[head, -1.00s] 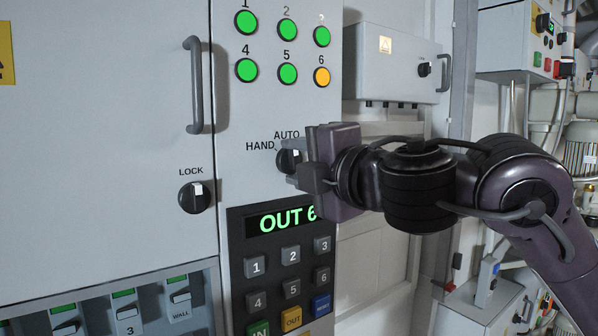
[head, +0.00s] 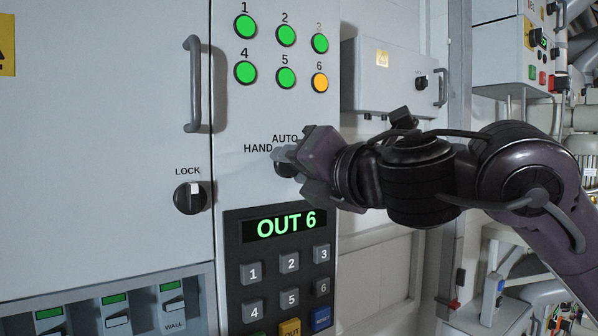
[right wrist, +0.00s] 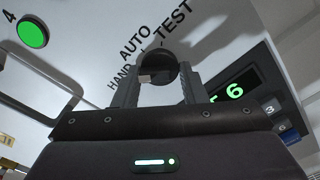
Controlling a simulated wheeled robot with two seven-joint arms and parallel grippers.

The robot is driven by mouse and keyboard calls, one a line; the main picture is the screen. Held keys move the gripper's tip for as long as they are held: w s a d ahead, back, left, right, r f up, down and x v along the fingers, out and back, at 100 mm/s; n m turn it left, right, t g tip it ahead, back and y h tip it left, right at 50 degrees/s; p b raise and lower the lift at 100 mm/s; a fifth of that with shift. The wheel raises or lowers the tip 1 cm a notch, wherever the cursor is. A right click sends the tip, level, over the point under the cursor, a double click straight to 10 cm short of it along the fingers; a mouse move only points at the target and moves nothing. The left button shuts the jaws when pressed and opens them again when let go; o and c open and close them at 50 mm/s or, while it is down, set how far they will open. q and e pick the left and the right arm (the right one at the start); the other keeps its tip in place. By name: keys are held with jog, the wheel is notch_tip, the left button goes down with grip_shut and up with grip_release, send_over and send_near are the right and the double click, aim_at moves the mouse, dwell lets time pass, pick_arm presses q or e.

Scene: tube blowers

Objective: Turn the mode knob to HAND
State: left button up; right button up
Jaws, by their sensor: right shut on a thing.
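The black mode knob (head: 281,165) is on the grey panel, under the AUTO label and right of the HAND label, partly hidden by my right gripper (head: 290,168). In the right wrist view the knob (right wrist: 160,64) sits between the two fingers of the gripper (right wrist: 157,82), which is shut on it. A pale mark shows on the knob's lower left side in that view, the side of the HAND label. TEST is also lettered there. The gripper is rolled to a tilt in the head view. My left gripper is not in view.
The display (head: 286,223) reads OUT 6 above a keypad (head: 290,285). A LOCK knob (head: 190,198) and a door handle (head: 193,85) are on the left. Several green lamps and one amber lamp (head: 320,83) are above. A grey box (head: 392,75) is behind my right arm.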

jog(key=shift+s+r, duration=0.1)
jog(key=shift+r, duration=0.35)
jog(key=o, duration=0.8)
jog(key=shift+c, duration=0.2)
jog(key=shift+o, duration=0.2)
jog(key=shift+s+a+f, duration=0.1)
jog(key=shift+a+f, duration=0.05)
jog(key=shift+a, duration=0.05)
jog(key=shift+f, duration=0.1)
jog(key=b+v, duration=0.3)
jog(key=v, duration=0.4)
jog(key=shift+s+d, duration=0.25)
jog(key=shift+d, duration=0.05)
